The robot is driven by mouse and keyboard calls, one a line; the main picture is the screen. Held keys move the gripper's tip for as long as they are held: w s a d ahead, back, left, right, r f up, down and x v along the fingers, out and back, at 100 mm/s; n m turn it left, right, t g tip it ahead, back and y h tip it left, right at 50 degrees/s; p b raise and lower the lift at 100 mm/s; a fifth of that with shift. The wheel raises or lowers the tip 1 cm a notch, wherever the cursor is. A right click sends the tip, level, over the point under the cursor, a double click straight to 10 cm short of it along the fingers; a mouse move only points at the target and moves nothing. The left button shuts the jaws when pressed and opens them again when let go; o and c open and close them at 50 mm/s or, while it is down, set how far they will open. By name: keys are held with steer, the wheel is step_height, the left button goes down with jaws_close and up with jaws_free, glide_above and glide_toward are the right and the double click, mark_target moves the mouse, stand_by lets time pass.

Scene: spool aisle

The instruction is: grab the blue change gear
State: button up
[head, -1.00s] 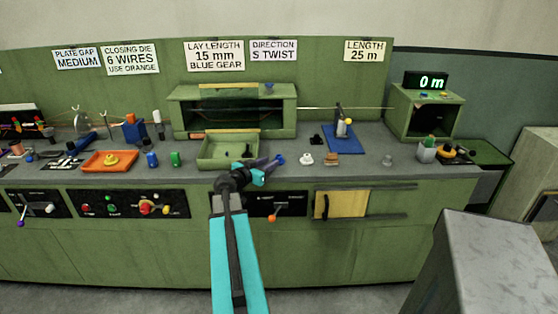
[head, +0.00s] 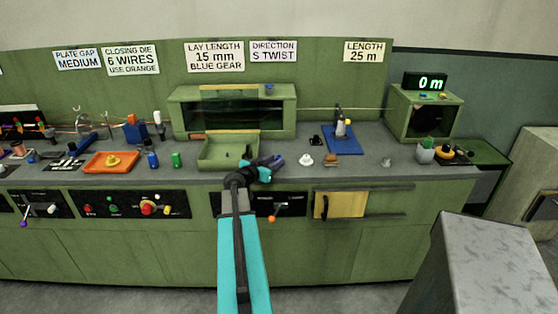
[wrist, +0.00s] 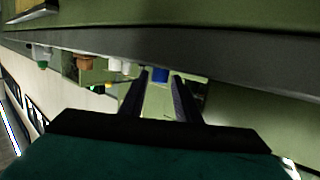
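A small blue piece (wrist: 161,75), likely the blue change gear, shows between the fingertips in the wrist view. Its shape is too small and blurred to be sure. My gripper (wrist: 161,76) is open, with one dark finger on each side of the piece and gaps visible. In the head view my gripper (head: 278,161) is at the bench's front, just right of the shallow green tray (head: 214,165). There the fingers largely cover the blue piece, so contact cannot be told.
A white piece (head: 305,160) and a brown piece (head: 331,159) stand to the right of my gripper. A blue mat (head: 342,146) with a small device lies behind them. An orange tray (head: 96,167) is at the left. A grey block (head: 490,260) rises at the front right.

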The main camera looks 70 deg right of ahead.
steer(key=shift+s+d+f, duration=0.1)
steer(key=shift+d, duration=0.4)
steer(key=shift+c, duration=0.2)
jaws_close()
